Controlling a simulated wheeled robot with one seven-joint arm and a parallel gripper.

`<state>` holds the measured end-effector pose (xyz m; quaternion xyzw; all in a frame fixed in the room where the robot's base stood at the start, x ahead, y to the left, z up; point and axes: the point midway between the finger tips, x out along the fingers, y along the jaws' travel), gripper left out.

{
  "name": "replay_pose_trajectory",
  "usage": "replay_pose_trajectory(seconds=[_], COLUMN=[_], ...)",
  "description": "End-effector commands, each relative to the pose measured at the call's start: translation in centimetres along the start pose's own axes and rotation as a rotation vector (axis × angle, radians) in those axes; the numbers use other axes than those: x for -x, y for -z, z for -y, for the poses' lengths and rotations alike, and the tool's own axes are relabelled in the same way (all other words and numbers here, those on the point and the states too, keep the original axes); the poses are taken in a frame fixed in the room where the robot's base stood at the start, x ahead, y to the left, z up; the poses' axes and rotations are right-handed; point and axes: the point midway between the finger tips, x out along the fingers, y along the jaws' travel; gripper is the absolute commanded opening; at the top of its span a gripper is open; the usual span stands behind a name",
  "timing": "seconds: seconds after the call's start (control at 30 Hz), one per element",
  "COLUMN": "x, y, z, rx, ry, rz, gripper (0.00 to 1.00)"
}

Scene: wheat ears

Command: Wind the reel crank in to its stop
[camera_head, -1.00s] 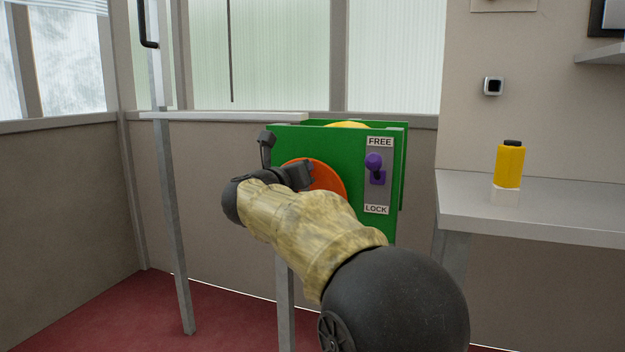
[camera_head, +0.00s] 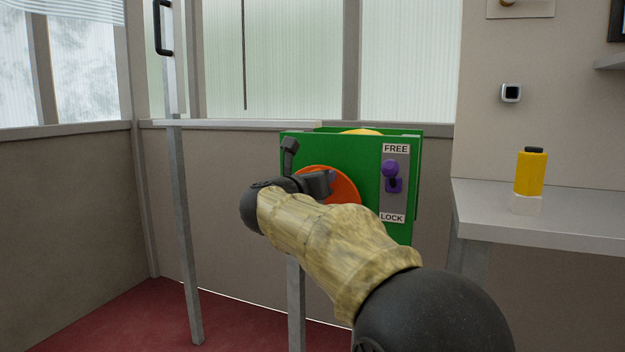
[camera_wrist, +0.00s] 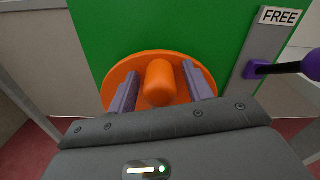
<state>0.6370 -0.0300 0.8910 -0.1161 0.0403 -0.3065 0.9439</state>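The reel is a green housing (camera_head: 345,150) with an orange crank disc (camera_head: 345,183) on its front face. In the wrist view the disc (camera_wrist: 112,84) carries an upright orange knob (camera_wrist: 160,82). My gripper (camera_head: 322,184) is at the disc. Its two purple-grey fingers (camera_wrist: 161,88) stand on either side of the knob, with narrow gaps showing, so it looks open around the knob. The knob is hidden in the head view by my gripper. A purple lever (camera_head: 391,170) sits near the FREE label (camera_head: 396,148), above the LOCK label (camera_head: 391,217).
A dark grey piece (camera_head: 289,153) sticks up at the housing's upper left corner. A grey bench (camera_head: 560,220) on the right carries a yellow bottle (camera_head: 531,173) on a white block. A narrow pale ledge (camera_head: 230,124) and a metal post (camera_head: 184,230) stand to the left.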

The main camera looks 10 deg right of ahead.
Motion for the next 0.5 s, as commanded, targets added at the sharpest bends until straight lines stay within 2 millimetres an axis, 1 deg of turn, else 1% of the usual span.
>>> replay_pose_trajectory(seconds=[0.3, 0.37, 0.47, 0.5], x=[0.3, 0.7, 1.9, 2.5], y=[-0.3, -0.3, -0.4, -0.5], z=[0.1, 0.1, 0.1, 0.1], rx=[0.0, 0.0, 0.001, 0.001], ry=[0.0, 0.0, -0.002, -0.002], rz=[0.004, 0.004, 0.004, 0.004], gripper=[0.5, 0.5, 0.5, 0.5])
